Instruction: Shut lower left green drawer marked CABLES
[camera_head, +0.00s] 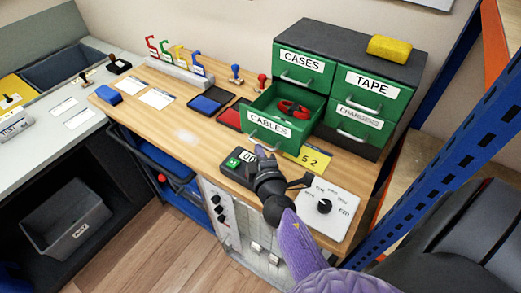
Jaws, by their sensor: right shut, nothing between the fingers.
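The green drawer marked CABLES (268,126) is at the lower left of the dark drawer cabinet (357,49). It is pulled out over the wooden bench, and a red coiled item (294,107) lies inside it. My right gripper (262,152) is shut and empty, its tips just below and in front of the drawer's front in the picture. I cannot tell whether the tips touch the drawer. The CASES drawer (302,68) above it is shut. My left gripper is not in view.
A dark device with a green button (233,163), a yellow card (318,160) and a white dial panel (325,205) lie close around my right gripper. Red and blue stamp pads are left of the drawer. A blue rack post (450,150) stands at right.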

